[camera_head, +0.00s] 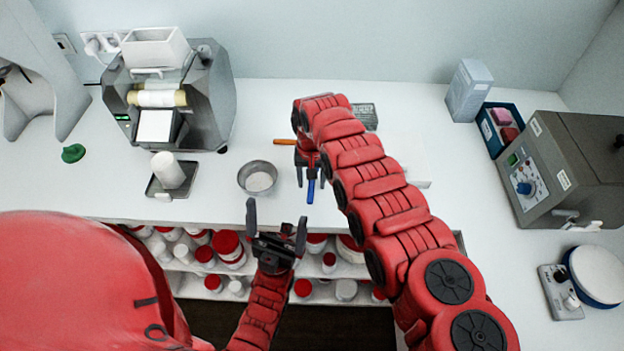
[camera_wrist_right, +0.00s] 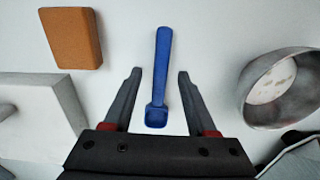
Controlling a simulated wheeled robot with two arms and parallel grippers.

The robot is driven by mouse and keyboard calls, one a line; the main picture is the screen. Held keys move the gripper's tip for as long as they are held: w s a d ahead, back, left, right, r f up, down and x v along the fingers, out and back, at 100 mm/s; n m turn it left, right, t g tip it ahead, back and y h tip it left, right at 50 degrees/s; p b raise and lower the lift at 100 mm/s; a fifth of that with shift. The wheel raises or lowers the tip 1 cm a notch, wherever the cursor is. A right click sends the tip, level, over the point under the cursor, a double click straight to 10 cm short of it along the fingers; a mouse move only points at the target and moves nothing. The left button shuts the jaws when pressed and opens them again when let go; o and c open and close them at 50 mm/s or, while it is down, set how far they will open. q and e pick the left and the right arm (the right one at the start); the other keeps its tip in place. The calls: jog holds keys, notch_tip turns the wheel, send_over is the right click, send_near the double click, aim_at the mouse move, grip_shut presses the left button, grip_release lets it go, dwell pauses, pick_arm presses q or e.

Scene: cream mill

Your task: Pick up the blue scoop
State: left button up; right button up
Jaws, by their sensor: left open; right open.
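The blue scoop (camera_wrist_right: 163,55) lies on the white counter in the right wrist view. Its handle points away from my right gripper and its small bowl is at the near end, between the fingers. My right gripper (camera_wrist_right: 159,73) is open, with one finger on each side of the scoop and a visible gap to each. In the head view the same gripper (camera_head: 311,178) is over the counter, with part of the blue scoop (camera_head: 311,192) showing between its fingers. My left gripper (camera_head: 276,216) is open and empty near the counter's front edge.
A metal bowl (camera_head: 258,177) with pale contents stands left of the scoop; it also shows in the wrist view (camera_wrist_right: 282,88). An orange block (camera_wrist_right: 72,37) lies nearby. A grey mill (camera_head: 205,95) stands at the back left. Shelves of jars (camera_head: 228,246) sit below the counter.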

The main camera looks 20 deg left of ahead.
grip_shut()
jog(key=shift+r, duration=0.15)
dwell(0.4)
